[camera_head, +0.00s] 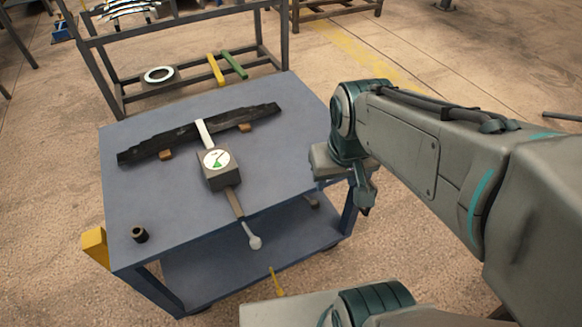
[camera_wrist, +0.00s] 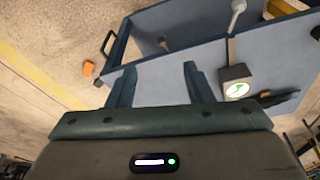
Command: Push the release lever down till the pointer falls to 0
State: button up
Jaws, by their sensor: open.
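A dark box with a round white dial gauge (camera_head: 216,160) sits on the blue cart table (camera_head: 150,205). The dial has a green area and a dark pointer; its numbers are too small to read. A brown lever (camera_head: 233,201) with a pale ball end (camera_head: 255,242) sticks out from the box past the table's front edge. In the wrist view the gauge box (camera_wrist: 237,74) and lever ball (camera_wrist: 239,6) show at the upper right. My gripper (camera_head: 365,208) is at the right of the cart, apart from the lever. In the wrist view its fingers (camera_wrist: 158,80) are spread and empty.
A long dark bar (camera_head: 180,140) lies on small wooden blocks behind the gauge, with a pale strip over it. A small dark cylinder (camera_head: 139,235) stands at the table's left front. A metal rack (camera_head: 105,75) stands behind. Space before the lever is mostly clear.

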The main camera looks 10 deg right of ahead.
aim_at(314, 202)
jog(key=w+f+n+g+b, duration=0.2)
jog(key=w+f+n+b, duration=0.35)
jog(key=w+f, duration=0.75)
jog(key=shift+n, duration=0.45)
jog(key=f, duration=0.5)
jog(key=f+b, duration=0.1)
jog(key=f, duration=0.8)
jog(key=shift+s+f, duration=0.3)
jog(key=shift+s, duration=0.1)
grip_shut()
jog(key=shift+f+b, duration=0.1)
jog(key=shift+b, duration=0.25)
